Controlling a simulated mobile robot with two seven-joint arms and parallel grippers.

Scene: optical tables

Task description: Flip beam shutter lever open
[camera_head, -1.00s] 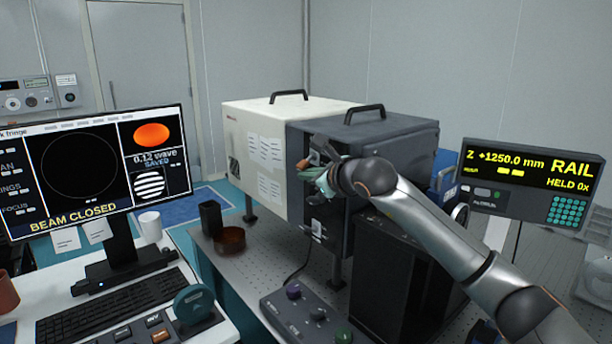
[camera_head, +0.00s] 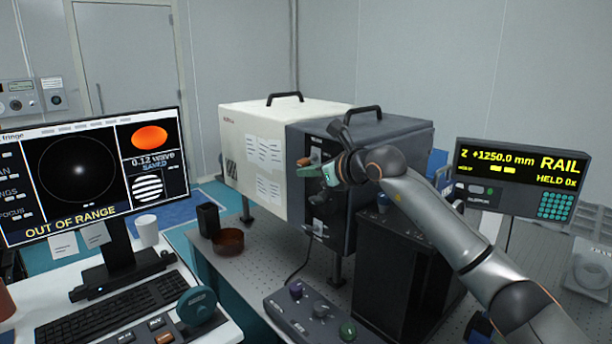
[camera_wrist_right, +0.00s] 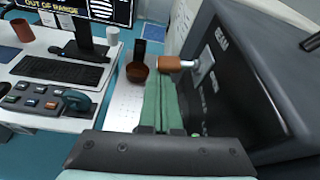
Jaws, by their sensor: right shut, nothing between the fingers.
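The beam shutter lever (camera_head: 304,161) has an orange-brown knob and sticks out from the front of the dark grey housing (camera_head: 345,215). In the right wrist view the lever's knob (camera_wrist_right: 168,63) sits on a short metal shaft that points left from a plate beside the "BEAM" lettering. My right gripper (camera_head: 312,172) is shut and empty, just beside and below the knob. Its teal fingers (camera_wrist_right: 159,85) lie together in the wrist view, their tips near the knob; I cannot tell whether they touch it. The monitor (camera_head: 90,175) reads "OUT OF RANGE". My left gripper is not in view.
A black cup (camera_head: 208,219) and brown dish (camera_head: 228,241) stand on the perforated table left of the housing. A knobbed control box (camera_head: 310,315) is in front. The rail readout (camera_head: 520,178) stands at right. A desk with a keyboard (camera_head: 115,308) is at left.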

